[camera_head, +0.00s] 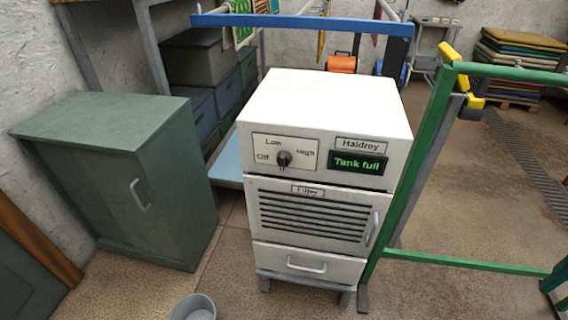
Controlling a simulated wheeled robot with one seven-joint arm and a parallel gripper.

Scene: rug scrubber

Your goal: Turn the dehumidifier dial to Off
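The dehumidifier (330,105) is a white, boxy unit standing in the middle of the view. Its dark dial (284,159) is on the left of the upper front panel. The label Off is to the dial's left, Low above it and High to its right. The dial is too small to tell surely which label it points at. A display (358,163) on the right reads "Tank full" in green. Below are a filter door (312,215) with slats and a lower drawer (307,264) with a handle; both look closed. My gripper is not in view.
A green cabinet (110,180) stands to the left. A green metal frame (416,165) stands close on the right, and a blue bar (300,23) crosses behind. A grey bucket (194,308) is on the floor at front left. Floor directly in front of the dehumidifier looks clear.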

